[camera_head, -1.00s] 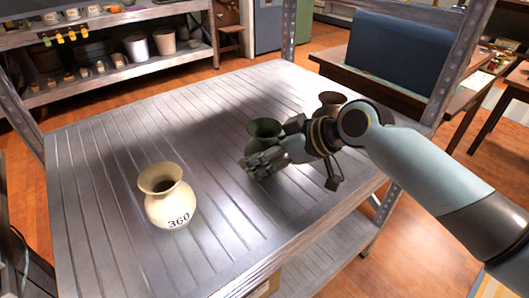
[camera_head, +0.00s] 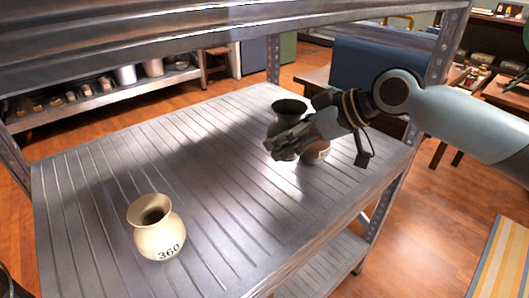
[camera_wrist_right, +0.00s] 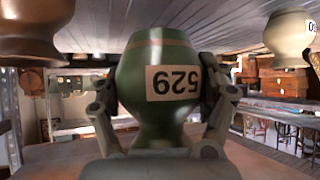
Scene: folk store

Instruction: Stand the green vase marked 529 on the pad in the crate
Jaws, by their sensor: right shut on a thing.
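The green vase (camera_head: 287,108) is upright in my right gripper (camera_head: 284,147), above the metal shelf (camera_head: 215,175). In the right wrist view, the green vase (camera_wrist_right: 160,50) appears upside down with its white 529 label. The fingers of my right gripper (camera_wrist_right: 160,105) close on it from both sides. The vase's lower part is hidden behind the gripper in the head view. No crate or pad is in view.
A cream vase marked 360 (camera_head: 158,235) stands on the shelf's near left. An upper metal shelf (camera_head: 150,50) crosses overhead. A post (camera_head: 447,60) stands at the right.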

